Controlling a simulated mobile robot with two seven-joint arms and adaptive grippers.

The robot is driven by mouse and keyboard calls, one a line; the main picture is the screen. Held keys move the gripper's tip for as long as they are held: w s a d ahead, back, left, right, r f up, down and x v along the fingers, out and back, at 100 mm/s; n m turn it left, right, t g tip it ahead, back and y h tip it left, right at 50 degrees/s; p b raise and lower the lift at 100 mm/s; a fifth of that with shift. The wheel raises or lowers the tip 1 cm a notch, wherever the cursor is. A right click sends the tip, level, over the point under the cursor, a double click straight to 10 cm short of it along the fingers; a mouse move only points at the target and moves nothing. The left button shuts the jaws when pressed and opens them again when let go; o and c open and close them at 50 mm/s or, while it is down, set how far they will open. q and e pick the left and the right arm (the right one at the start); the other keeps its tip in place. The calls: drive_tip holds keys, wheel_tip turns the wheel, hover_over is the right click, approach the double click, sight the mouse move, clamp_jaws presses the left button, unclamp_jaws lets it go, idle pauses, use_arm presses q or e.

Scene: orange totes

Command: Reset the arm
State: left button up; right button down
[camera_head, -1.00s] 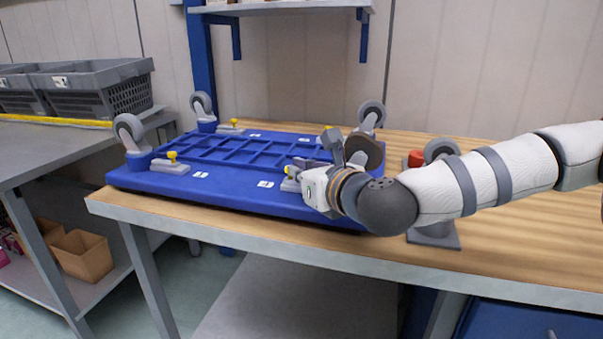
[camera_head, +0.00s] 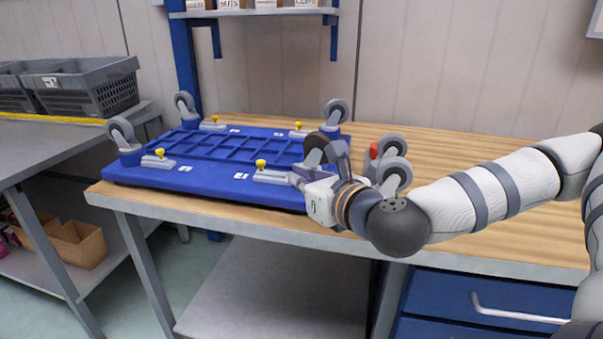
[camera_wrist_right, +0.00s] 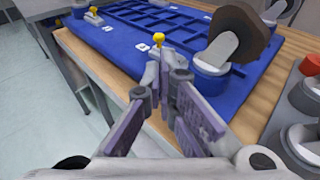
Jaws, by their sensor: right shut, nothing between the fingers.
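My right gripper (camera_head: 303,174) is at the near right corner of a blue wheeled platform (camera_head: 150,177) on the workbench. In the right wrist view its fingertips (camera_wrist_right: 163,88) come together with nothing held between them. They point over the platform's near edge, with a yellow knob (camera_wrist_right: 158,39) just beyond. A caster with a brown wheel (camera_wrist_right: 240,36) stands to the right of the fingers. In the head view this brown wheel (camera_head: 317,147) is right behind the gripper. I cannot tell whether they touch. My left gripper is not in view.
The wooden workbench (camera_head: 480,165) has free room behind and right of my arm. A stand with grey wheels (camera_head: 394,172) and a red part (camera_head: 374,151) is close beside the gripper. Grey crates (camera_head: 85,85) stand on the left table. A shelf (camera_head: 260,13) hangs behind.

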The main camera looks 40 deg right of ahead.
drive_tip(key=shift+f, duration=0.2)
drive_tip(key=s+a+f+n+g+y, duration=0.25)
drive_tip(key=a+f+n, duration=0.25)
drive_tip(key=f+n, duration=0.3)
drive_tip(key=s+a+f+n+g+y, duration=0.1)
drive_tip(key=s+a+f+n+g, duration=0.35)
drive_tip(key=f, duration=0.45)
drive_tip(key=s+a+f+n+g, duration=0.2)
drive_tip(key=s+f+n+g, duration=0.2)
drive_tip(key=s+f+n, duration=0.7)
drive_tip(key=s+d+f+n+g+h, duration=0.1)
drive_tip(key=s+f+n+g, duration=0.2)
drive_tip(key=s+n, duration=0.3)
drive_tip(key=s+d+f+n+g+h, duration=0.1)
drive_tip(key=s+d+f+n+g, duration=0.1)
drive_tip(key=s+n, duration=0.5)
drive_tip(key=s+f+g, duration=0.1)
drive_tip(key=s, duration=0.3)
drive_tip(key=shift+s+d+f, duration=0.3)
drive_tip(key=shift+s+f, duration=0.05)
drive_tip(key=shift+s, duration=0.05)
